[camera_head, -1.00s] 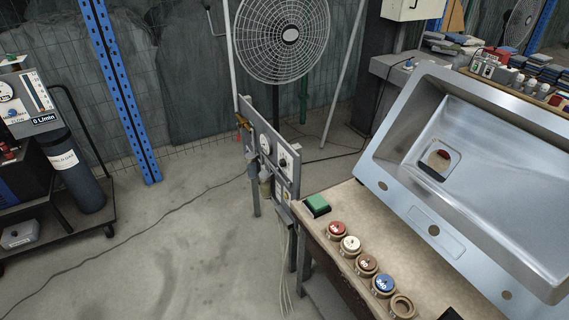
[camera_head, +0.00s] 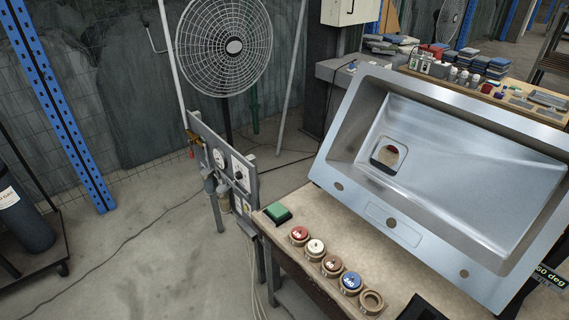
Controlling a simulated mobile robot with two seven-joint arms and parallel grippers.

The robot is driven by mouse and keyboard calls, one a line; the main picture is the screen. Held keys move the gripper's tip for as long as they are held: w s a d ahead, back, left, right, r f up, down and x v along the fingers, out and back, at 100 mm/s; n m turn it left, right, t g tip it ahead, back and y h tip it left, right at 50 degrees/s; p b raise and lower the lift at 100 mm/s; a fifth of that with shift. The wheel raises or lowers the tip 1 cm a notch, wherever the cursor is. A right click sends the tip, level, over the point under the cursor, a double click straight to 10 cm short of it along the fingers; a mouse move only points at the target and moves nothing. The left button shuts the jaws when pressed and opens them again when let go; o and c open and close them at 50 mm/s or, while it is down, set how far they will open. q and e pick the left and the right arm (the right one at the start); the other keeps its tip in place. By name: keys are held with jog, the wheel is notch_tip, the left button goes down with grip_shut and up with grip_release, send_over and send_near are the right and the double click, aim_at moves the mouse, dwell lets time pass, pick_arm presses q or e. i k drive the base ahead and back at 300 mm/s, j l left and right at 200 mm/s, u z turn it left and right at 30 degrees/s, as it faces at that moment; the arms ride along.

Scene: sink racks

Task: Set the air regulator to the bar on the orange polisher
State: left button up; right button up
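A grey panel (camera_head: 207,141) on posts stands left of the workbench and is seen at a slant. It carries a round white gauge (camera_head: 219,158) and a white plate with a dark knob (camera_head: 239,175). A regulator-like body with a bowl (camera_head: 223,194) hangs on its left side. The gauge reading is too small to tell. I see no orange polisher in this view. Neither of my grippers is in view.
A steel sink (camera_head: 460,165) sits tilted on the workbench (camera_head: 300,215). Several coloured, numbered discs and a green block (camera_head: 276,212) lie along its front edge. A fan (camera_head: 224,45) stands behind the panel.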

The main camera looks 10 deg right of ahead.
aim_at(238, 175)
jog(key=z, duration=2.6)
jog(key=k+j, duration=0.2)
jog(key=j, duration=0.6)
jog(key=k+j+u, duration=0.15)
jog(key=j, duration=0.6)
jog(key=k+j, duration=0.15)
jog(key=j, duration=0.65)
jog(key=k+j+u, duration=0.15)
jog(key=j, duration=0.65)
jog(key=k+j, duration=0.1)
jog(key=j, duration=0.7)
jog(key=k+j+u, duration=0.15)
jog(key=j, duration=0.65)
jog(key=i, duration=0.05)
